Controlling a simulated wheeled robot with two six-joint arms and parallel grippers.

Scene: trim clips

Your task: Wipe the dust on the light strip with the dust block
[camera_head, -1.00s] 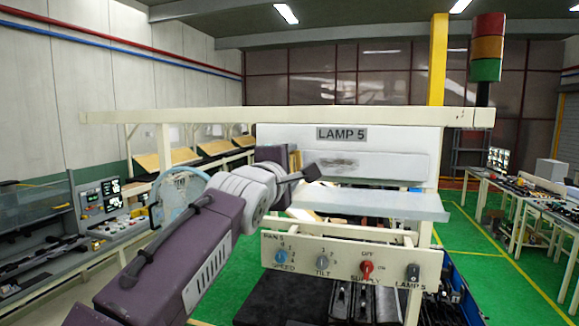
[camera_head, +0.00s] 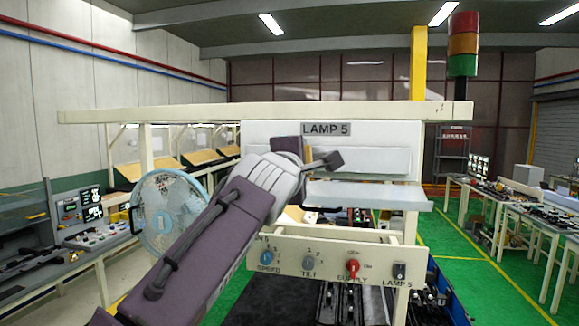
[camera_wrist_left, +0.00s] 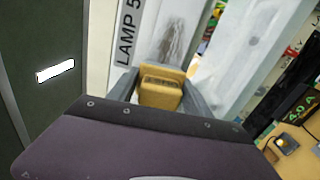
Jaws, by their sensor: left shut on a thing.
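The light strip (camera_head: 385,161) is a long pale panel under the LAMP 5 sign (camera_head: 326,129). In the left wrist view the dust (camera_wrist_left: 176,38) is a dark grey smudge on the pale strip, just beyond the block. The dust block (camera_wrist_left: 160,88) is tan-yellow with a darker end, and sits between the fingers of my left gripper (camera_wrist_left: 160,94), which is shut on it. In the head view my left gripper (camera_head: 328,161) is in front of the strip's left part and covers the smudge area. I cannot tell whether the block touches the strip. My right gripper is not in view.
A pale shelf (camera_head: 370,195) juts out below the strip. A panel with knobs and switches (camera_head: 325,263) is lower down. A cream crossbar (camera_head: 265,113) runs above. A blue fan (camera_head: 165,212) stands left behind my arm. Work tables (camera_head: 510,200) are at the right.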

